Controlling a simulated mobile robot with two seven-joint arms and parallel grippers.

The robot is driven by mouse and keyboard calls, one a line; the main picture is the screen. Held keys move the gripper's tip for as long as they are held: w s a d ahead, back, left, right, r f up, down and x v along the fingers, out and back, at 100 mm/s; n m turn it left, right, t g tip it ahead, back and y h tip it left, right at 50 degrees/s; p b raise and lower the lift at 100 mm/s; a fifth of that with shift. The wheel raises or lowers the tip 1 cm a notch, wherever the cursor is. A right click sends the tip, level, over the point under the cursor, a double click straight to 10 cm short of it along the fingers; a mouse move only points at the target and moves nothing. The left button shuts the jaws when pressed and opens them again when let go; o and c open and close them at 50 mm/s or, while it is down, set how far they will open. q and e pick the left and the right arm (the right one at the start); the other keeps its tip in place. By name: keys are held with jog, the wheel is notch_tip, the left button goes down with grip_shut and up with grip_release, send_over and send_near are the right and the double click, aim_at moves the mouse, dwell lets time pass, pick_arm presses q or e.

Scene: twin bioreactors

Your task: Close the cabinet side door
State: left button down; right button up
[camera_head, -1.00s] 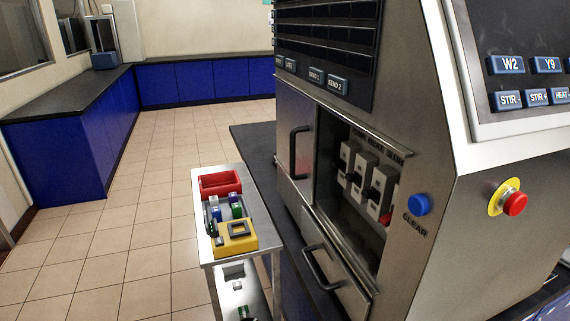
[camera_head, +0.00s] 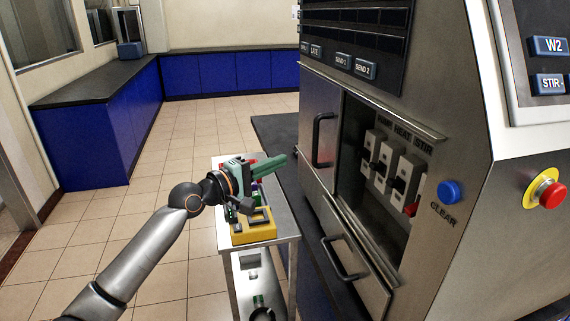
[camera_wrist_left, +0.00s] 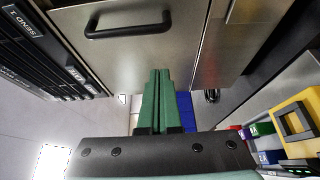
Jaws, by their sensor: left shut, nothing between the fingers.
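The steel cabinet side door (camera_head: 316,125), with a black upright handle (camera_head: 323,140), stands left of an opening with several switches (camera_head: 390,165) inside. In the left wrist view, a steel panel (camera_wrist_left: 125,65) with a black handle (camera_wrist_left: 128,25) fills the upper middle. My left gripper (camera_head: 284,160) has green fingers and is left of the door in the head view, above the small cart. Its fingers (camera_wrist_left: 158,73) are shut together with nothing between them. I cannot tell whether the fingertips touch the panel. My right gripper is not in view.
A steel cart (camera_head: 285,222) stands below my left gripper, with a yellow box (camera_head: 253,228) on it. A lower panel (camera_head: 325,243) with its own handle is under the opening. Blue cabinets (camera_head: 80,140) line the back left. Tiled floor lies between.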

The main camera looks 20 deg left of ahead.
aim_at(321, 148)
pick_arm(q)
jog(key=w+d+p, duration=0.1)
jog(key=w+d, duration=0.1)
jog(key=w+d+p, duration=0.1)
jog(key=w+d, duration=0.2)
jog(key=shift+w+r, duration=0.1)
jog(key=shift+w, duration=0.15)
jog(key=shift+s+d+p, duration=0.3)
jog(key=shift+s, duration=0.5)
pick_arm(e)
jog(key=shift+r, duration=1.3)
